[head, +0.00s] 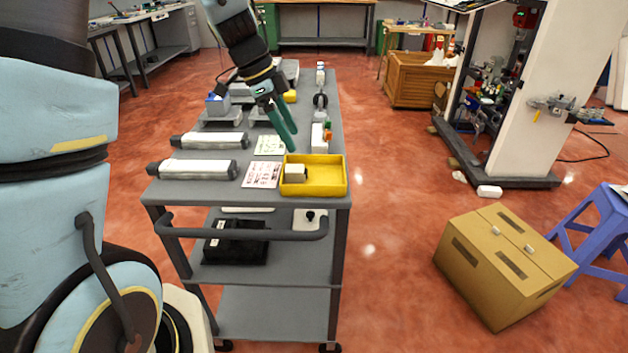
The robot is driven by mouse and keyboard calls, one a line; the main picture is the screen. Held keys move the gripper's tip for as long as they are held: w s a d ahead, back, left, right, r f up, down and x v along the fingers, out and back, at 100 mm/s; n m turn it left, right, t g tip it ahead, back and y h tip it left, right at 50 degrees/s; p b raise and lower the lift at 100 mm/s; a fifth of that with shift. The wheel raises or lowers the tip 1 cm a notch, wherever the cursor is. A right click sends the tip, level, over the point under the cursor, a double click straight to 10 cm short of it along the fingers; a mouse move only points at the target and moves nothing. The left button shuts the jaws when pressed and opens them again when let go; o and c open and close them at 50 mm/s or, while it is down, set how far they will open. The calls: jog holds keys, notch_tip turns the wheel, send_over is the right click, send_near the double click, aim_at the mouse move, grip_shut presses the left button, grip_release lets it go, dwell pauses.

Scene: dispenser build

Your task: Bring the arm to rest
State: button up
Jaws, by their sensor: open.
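My gripper (284,122) hangs at the end of my arm over the grey cart (210,190). Its two long green fingers point down and to the right, a little apart. They are open with nothing seen between them. The fingertips appear above the cart top, behind the yellow tray (330,178) and left of a small white upright item (318,138). I cannot tell how high they are. The tray stands at the cart's near right corner with a small cream block (295,173) in it.
Two white-grey cylinders (195,169) lie at the cart's left, beside printed cards (263,174). More parts, including a blue box (217,103), stand farther back. A cardboard box (505,262) and a blue stool (600,235) are on the floor at right.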

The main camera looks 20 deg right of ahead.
jog(key=shift+v, duration=1.55)
